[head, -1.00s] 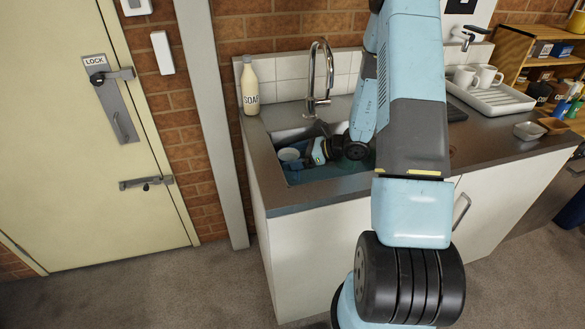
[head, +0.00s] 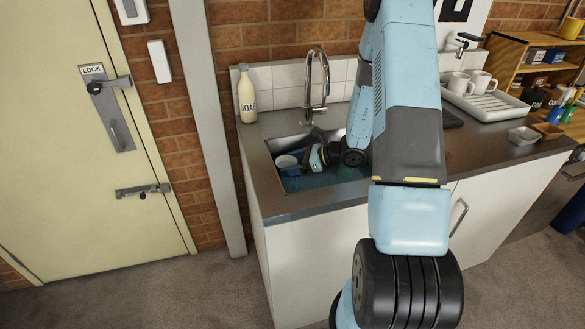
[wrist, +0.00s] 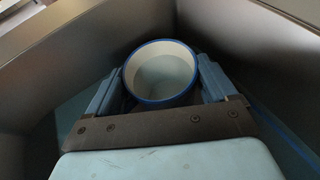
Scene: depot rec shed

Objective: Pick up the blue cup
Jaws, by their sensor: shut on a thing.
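The blue cup (wrist: 162,73) has a blue rim and a pale, empty-looking inside. It is down in the metal sink (head: 262,175) near its left end, and its opening shows in the head view (head: 286,161). My gripper (wrist: 163,84) has one blue finger on each side of the cup and is shut on it. In the head view my gripper (head: 297,168) reaches into the sink from the right. The cup's underside is hidden, so I cannot tell whether it touches the sink bottom.
Steel sink walls (wrist: 248,45) rise close around the cup. A curved tap (head: 316,80) stands behind the sink, with a soap bottle (head: 246,95) at the back left corner. A white rack (head: 487,104) with mugs is on the right of the counter. The front counter is clear.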

